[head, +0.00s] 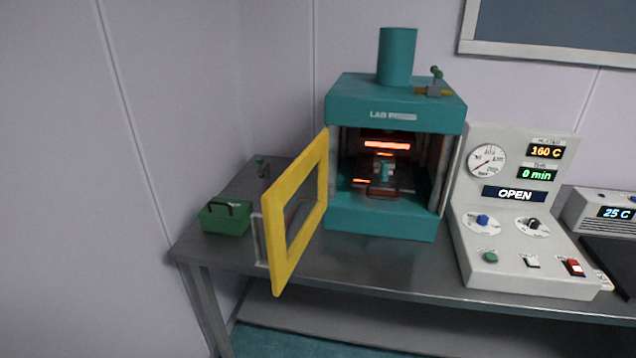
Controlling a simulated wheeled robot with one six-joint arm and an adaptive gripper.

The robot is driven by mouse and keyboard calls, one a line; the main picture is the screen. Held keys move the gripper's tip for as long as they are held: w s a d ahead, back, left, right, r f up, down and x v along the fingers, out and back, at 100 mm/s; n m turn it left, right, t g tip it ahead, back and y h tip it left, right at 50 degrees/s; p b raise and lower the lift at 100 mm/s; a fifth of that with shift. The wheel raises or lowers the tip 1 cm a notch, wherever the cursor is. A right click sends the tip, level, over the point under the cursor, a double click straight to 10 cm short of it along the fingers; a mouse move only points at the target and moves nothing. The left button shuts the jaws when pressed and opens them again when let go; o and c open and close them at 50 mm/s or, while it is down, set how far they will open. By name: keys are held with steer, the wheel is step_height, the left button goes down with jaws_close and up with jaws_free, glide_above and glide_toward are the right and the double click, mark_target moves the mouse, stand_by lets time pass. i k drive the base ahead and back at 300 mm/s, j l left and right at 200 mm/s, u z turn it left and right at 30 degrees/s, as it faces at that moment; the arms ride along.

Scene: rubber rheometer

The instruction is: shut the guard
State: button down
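The guard (274,230) is a yellow frame with an open window and a grey handle (259,238) on its left edge. It is swung open toward the front left, hinged at the left side of the teal press (380,222). The press front stands uncovered, and orange glowing bars (387,145) show inside with a small object between them that I cannot make out clearly. My gripper is not in the head view.
A green box (226,218) sits on the grey table (350,262), left of the guard. A control panel (525,262) reading OPEN and 160 C stands right of the press. A second device (598,212) reading 25 C is at the far right. The table's front strip before the press is clear.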

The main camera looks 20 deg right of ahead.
mark_target(281, 262)
steer(key=i+j+z, duration=0.35)
steer(key=i+j, duration=0.65)
steer(key=i, duration=0.15)
steer(key=i+j+z, duration=0.1)
steer(key=j+z, duration=0.15)
steer(key=j, duration=0.25)
steer(key=j+z, duration=0.3)
steer(key=j, duration=0.25)
steer(key=u, duration=0.4)
steer(key=l+u, duration=0.1)
steer(key=u, duration=0.25)
steer(key=k+u, duration=0.1)
steer(key=u, duration=0.7)
steer(key=k+u, duration=0.1)
steer(key=k, duration=0.3)
